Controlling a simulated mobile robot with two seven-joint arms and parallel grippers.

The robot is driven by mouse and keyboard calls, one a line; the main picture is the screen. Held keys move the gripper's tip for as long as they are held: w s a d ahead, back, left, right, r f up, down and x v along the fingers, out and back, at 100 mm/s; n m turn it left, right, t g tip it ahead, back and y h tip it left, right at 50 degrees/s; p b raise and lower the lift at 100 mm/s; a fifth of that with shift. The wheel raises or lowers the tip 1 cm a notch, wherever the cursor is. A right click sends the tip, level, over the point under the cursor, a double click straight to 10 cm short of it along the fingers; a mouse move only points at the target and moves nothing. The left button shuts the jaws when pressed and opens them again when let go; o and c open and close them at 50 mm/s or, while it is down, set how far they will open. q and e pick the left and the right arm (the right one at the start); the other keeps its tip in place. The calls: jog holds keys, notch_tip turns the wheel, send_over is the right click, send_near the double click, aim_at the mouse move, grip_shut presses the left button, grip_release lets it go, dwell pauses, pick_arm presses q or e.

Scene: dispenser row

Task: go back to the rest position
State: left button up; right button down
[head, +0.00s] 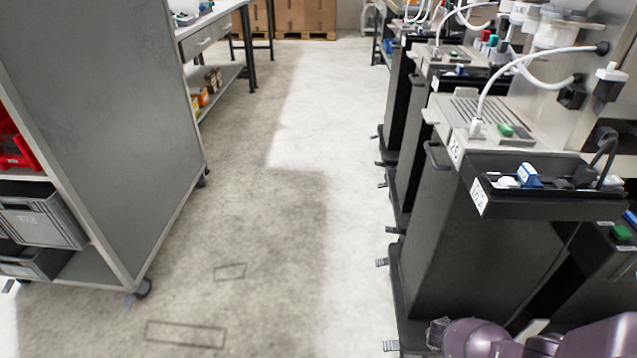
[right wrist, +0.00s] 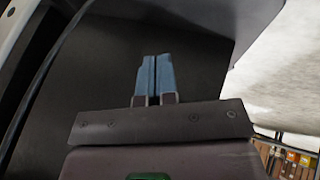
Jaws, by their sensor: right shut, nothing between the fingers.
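My right gripper (right wrist: 154,78) shows in the right wrist view with its two blue fingers together and nothing between them. A dark surface lies behind the fingers, and I cannot tell how far off it is. In the head view, part of my right arm shows at the bottom right corner, low beside the nearest dispenser (head: 440,235); its gripper is not visible there. My left gripper is in neither view.
Dispensers stand in a row along the right, with a black tray (head: 555,203) jutting out. A grey shelf cart (head: 110,110) with bins stands at the left. The floor aisle (head: 290,220) between them is clear. A workbench (head: 205,28) stands farther back.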

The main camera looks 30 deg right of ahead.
jog(key=d+r, duration=0.2)
jog(key=d, duration=0.3)
jog(key=s+a+r+n+t+y, duration=0.2)
jog(key=s+a+r+n, duration=0.15)
jog(key=a, duration=0.35)
jog(key=s+a+r+n+t+y, duration=0.2)
jog(key=s+a+r+n, duration=0.15)
jog(key=a, duration=0.45)
jog(key=s+a+r+n+t+y, duration=0.25)
jog(key=a+r, duration=0.35)
jog(key=r, duration=0.4)
jog(key=s+a+r+n+t+y, duration=0.1)
jog(key=s+a+r+n, duration=0.25)
jog(key=a+r, duration=0.45)
jog(key=shift+a+r+m, duration=0.7)
jog(key=shift+a+m, duration=1.4)
jog(key=shift+m, duration=0.7)
pick_arm(q)
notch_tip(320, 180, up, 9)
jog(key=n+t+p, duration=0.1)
jog(key=p, duration=1)
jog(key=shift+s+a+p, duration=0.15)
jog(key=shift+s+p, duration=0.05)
jog(key=shift+p, duration=0.1)
pick_arm(e)
notch_tip(320, 180, up, 10)
jog(key=t, duration=0.2)
jog(key=shift+w+f+m+h, duration=0.2)
jog(key=shift+w+m+h, duration=0.2)
jog(key=shift+w+h, duration=0.05)
